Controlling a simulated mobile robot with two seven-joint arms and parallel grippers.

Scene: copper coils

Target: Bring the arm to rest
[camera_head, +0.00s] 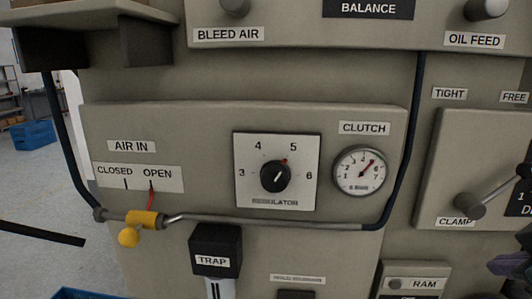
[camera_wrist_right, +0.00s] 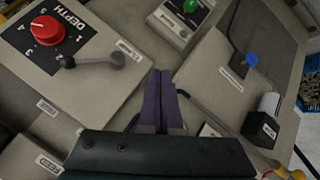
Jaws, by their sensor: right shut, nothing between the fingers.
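My right gripper (camera_head: 510,264) shows only in part at the right edge of the head view, as purple fingers below the CLAMP lever (camera_head: 490,198). In the right wrist view its two purple fingers (camera_wrist_right: 163,78) lie side by side, shut, with nothing between them. They are in front of the machine's panel, and I see no clear contact with it. My left gripper is in neither view.
The machine face carries a REGULATOR dial (camera_head: 275,176), a CLUTCH gauge (camera_head: 360,170) and a yellow-handled AIR IN valve (camera_head: 142,219). The wrist view shows a red DEPTH knob (camera_wrist_right: 46,30), a grey lever (camera_wrist_right: 95,60) and a blue knob (camera_wrist_right: 251,60). Open floor lies left.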

